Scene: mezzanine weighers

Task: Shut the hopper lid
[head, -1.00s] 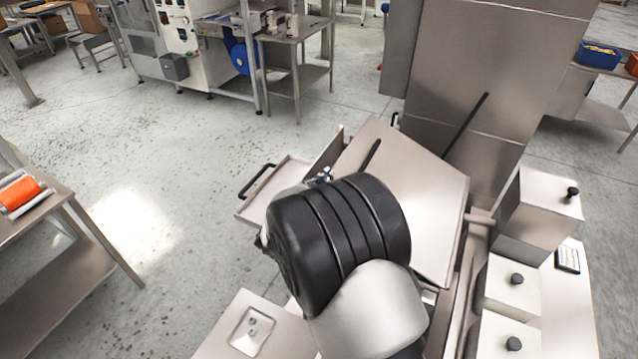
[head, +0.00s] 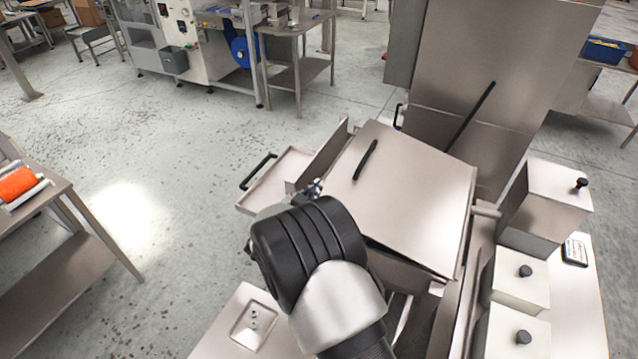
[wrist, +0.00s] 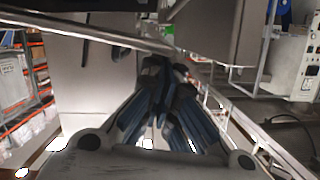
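The hopper lid (head: 415,200) is a broad steel panel with a black bar handle (head: 365,160) near its left edge. It lies over the hopper (head: 400,268), with a dark line under its front edge; I cannot tell whether it rests fully on the rim. My gripper (head: 316,186) is just left of the lid's left corner, mostly hidden behind my black wrist in the head view. In the wrist view the dark blue fingers of my gripper (wrist: 165,68) converge with their tips close together and nothing visible between them, below a long metal edge.
A steel tray with a black handle (head: 258,172) sticks out left of the hopper. Lidded boxes with black knobs (head: 545,205) stand on the right. A tall steel panel (head: 490,70) rises behind. A side table (head: 50,215) stands left; the floor between is clear.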

